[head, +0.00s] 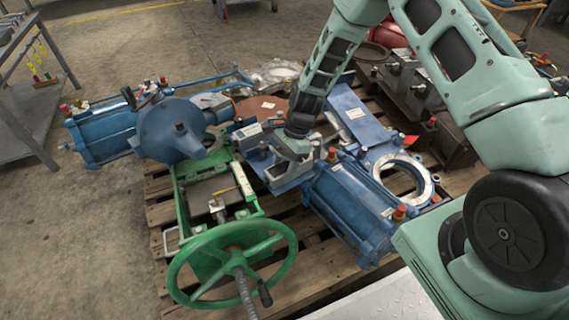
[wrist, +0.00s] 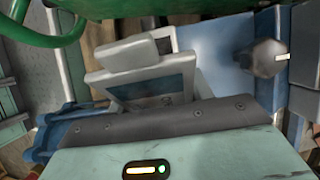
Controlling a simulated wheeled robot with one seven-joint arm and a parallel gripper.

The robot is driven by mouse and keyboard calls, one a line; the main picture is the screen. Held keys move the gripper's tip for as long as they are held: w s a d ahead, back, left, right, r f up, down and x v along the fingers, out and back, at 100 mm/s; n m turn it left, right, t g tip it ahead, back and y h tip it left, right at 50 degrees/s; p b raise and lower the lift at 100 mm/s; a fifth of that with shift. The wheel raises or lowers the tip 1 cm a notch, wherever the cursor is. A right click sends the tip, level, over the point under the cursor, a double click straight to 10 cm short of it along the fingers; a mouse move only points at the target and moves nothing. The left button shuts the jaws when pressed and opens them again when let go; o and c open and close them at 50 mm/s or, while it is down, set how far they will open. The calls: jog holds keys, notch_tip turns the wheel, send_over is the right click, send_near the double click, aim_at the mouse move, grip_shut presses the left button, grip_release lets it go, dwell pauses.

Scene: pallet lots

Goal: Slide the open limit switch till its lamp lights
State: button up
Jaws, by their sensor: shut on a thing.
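My gripper (head: 292,150) reaches down among the valve parts on the pallet and is shut on a grey housing (head: 272,166), which appears to be the limit switch. In the wrist view the pale grey housing (wrist: 122,57), with a darker panel, stands tilted against the dark edge of my gripper. The fingertips and their exact contact are hidden there. No lamp on the switch can be made out in either view. A lit yellowish bar and a green dot show on my gripper's own body.
A green frame with a handwheel (head: 230,255) stands in front. A blue cylinder (head: 350,205) lies close on the right, and a blue actuator (head: 170,130) on the left. Parts crowd the wooden pallet (head: 157,212).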

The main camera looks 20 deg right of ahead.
jog(key=o, duration=1.4)
jog(key=shift+c, duration=0.2)
jog(key=p+v, duration=0.6)
jog(key=v, duration=1.1)
jog(key=shift+d+r, duration=0.15)
jog(key=shift+p, duration=0.3)
